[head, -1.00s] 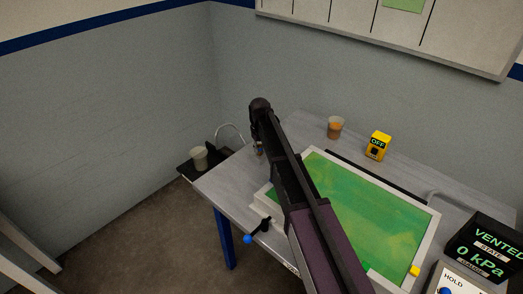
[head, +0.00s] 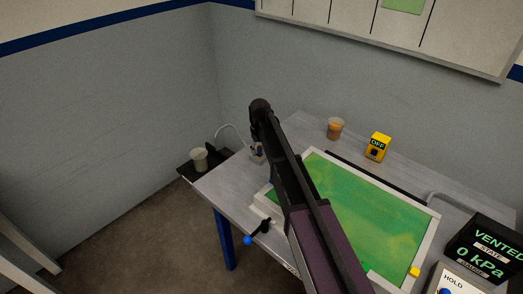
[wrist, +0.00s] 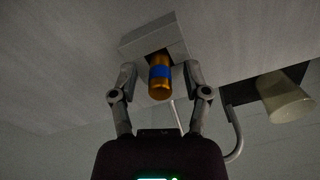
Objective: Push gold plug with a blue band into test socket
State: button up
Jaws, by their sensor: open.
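The gold plug with a blue band (wrist: 160,75) shows in the wrist view between the fingers of my gripper (wrist: 160,72). Its far end is at the dark opening of a light grey block (wrist: 153,42), which I take to be the test socket. How deep the plug sits in it cannot be told. The fingers are open, one on each side, with small gaps to the plug. In the head view my gripper (head: 257,155) is low at the table's far left edge, mostly behind my arm. Plug and socket cannot be made out there.
A pale cup (head: 199,159) stands on a dark shelf left of the table; it also shows in the wrist view (wrist: 285,98). A green panel in a white frame (head: 431,236) covers much of the table. An orange-filled cup (head: 335,129) and yellow OFF box (head: 377,147) stand behind.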

aim_at(260, 147)
notch_tip(260, 147, up, 12)
jog(key=p, duration=1.1)
jog(key=shift+p, duration=0.3)
jog(key=shift+s+f, duration=0.1)
dwell(0.5)
